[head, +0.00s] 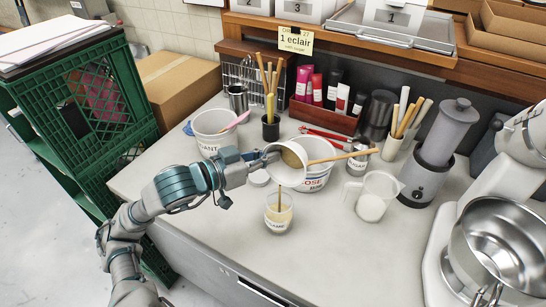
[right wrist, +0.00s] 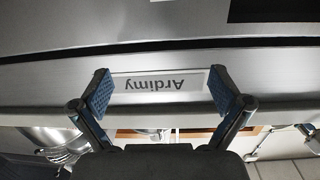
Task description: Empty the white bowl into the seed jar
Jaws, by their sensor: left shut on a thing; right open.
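My left gripper (head: 268,157) is shut on the white bowl (head: 292,176) and holds it above the counter, tipped so its mouth faces the camera. Tan contents show inside the bowl. The seed jar (head: 278,222), a small clear jar with a label too small to read surely, stands upright just below the bowl, partly filled with tan matter. A thin brown streak runs from under the bowl's lower edge into the jar; I cannot tell whether it is falling seeds. My right gripper (right wrist: 160,91) is open and empty in the right wrist view, before a grey metal front.
A white tub (head: 316,180) with a wooden handle across it stands close behind the bowl. A clear jug (head: 372,196) and a grinder (head: 431,160) stand to the right, near a mixer bowl (head: 500,250). Another tub (head: 212,130) is behind my left arm. The front counter is clear.

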